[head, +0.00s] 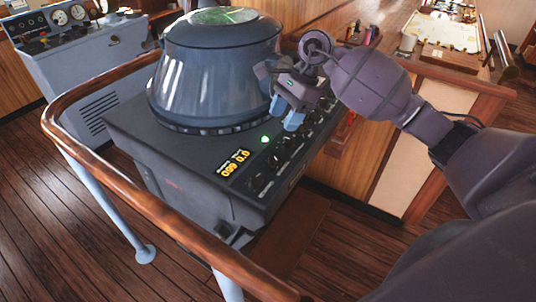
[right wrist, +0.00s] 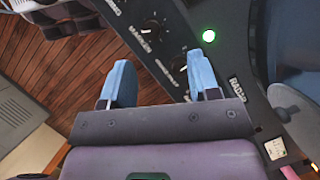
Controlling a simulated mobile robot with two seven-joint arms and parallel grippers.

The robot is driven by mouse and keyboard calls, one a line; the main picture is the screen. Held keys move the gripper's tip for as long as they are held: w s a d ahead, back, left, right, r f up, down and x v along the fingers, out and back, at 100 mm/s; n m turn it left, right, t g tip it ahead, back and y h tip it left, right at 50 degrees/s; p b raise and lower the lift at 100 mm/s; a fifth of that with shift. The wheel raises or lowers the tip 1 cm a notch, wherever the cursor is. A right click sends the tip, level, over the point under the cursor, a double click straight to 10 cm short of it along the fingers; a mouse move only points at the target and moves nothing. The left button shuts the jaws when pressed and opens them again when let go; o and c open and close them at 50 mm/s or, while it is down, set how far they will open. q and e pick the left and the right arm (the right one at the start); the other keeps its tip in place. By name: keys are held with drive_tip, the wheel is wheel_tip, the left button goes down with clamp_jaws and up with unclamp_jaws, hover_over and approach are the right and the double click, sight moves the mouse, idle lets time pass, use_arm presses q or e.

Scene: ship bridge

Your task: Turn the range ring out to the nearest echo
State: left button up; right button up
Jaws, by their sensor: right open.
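The dark radar console (head: 165,165) carries a blue-grey hood (head: 215,80) with a green screen (head: 225,15) on top. A small display (head: 235,163) shows yellow digits, with 0.0 in one line. Several black knobs (head: 283,156) line the panel's right side; I cannot tell which one is the range ring knob. My right gripper (head: 285,114) is open above the far part of this row. In the right wrist view its blue fingers (right wrist: 161,84) are apart, with one knob (right wrist: 180,70) beyond the gap and another knob (right wrist: 151,30) farther off. My left gripper is out of view.
A green lamp (head: 265,139) glows beside the knobs; it also shows in the right wrist view (right wrist: 209,36). A wooden handrail (head: 130,190) curves around the console's left and front. A grey console with gauges (head: 85,55) and a chart table (head: 440,35) stand behind.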

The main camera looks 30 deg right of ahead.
sight(275, 156)
drive_tip(key=shift+n+g, duration=0.3)
drive_tip(key=shift+n, duration=0.3)
drive_tip(key=x, duration=0.3)
drive_tip(key=d+p+x, duration=0.1)
drive_tip(key=x, duration=0.2)
drive_tip(key=s+x, duration=0.1)
drive_tip(key=x, duration=0.2)
drive_tip(key=shift+d+f, duration=0.15)
drive_tip(key=shift+f, duration=0.15)
drive_tip(key=shift+a+f+h+p, duration=0.3)
drive_tip(key=shift+f+p, duration=0.05)
drive_tip(key=shift+f, duration=0.45)
drive_tip(key=c, duration=0.9)
